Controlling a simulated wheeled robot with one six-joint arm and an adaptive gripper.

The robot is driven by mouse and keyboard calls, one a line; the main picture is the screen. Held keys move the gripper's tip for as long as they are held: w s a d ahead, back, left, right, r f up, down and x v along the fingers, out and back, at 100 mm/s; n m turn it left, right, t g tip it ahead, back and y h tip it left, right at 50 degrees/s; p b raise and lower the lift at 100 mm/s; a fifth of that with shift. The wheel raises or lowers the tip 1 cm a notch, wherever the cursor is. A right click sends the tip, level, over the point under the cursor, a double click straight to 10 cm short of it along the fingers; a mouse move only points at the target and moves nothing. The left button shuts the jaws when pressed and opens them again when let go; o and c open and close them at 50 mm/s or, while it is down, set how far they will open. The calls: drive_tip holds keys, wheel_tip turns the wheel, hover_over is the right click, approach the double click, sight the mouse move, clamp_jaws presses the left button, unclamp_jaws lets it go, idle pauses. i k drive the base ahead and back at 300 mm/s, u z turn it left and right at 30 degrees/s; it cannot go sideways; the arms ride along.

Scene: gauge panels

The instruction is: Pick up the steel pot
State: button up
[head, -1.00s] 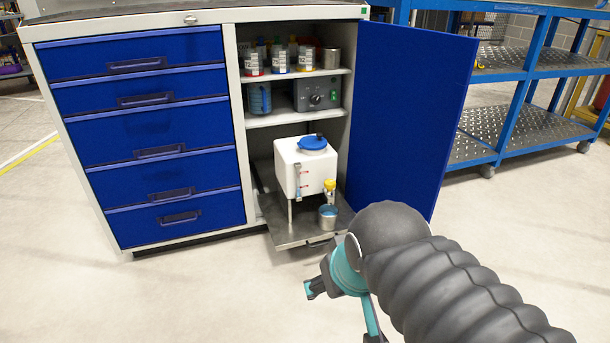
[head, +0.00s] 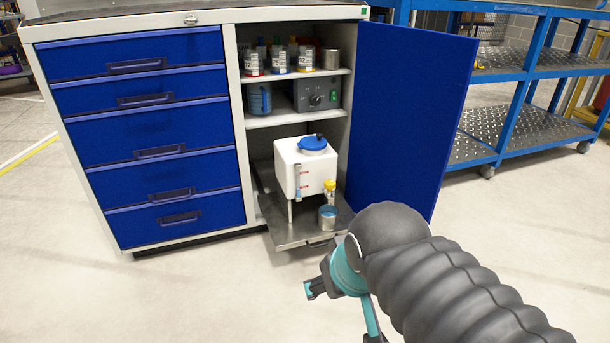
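A small steel pot (head: 328,217) stands upright on the pulled-out metal tray (head: 290,234) low in the open cabinet. Blue shows inside it. It is under or just in front of the yellow-topped tap (head: 329,187) of a white tank (head: 303,170) with a blue lid. Another plain steel container (head: 329,58) stands on the top shelf at the right. My gripper (head: 314,288) is only partly in view, in front of the tray and lower in the picture, apart from the pot. My arm hides most of it, so its opening cannot be made out.
The blue cabinet door (head: 405,115) stands open to the right of the tray. Blue drawers (head: 160,135) are shut at the left. Several cans, a blue container (head: 259,98) and a grey control box (head: 316,94) fill the shelves. The floor (head: 200,290) in front is clear.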

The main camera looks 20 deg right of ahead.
sight(328, 215)
drive_tip(key=z, duration=1.95)
drive_tip(key=i, duration=0.95)
drive_tip(key=u, duration=3.05)
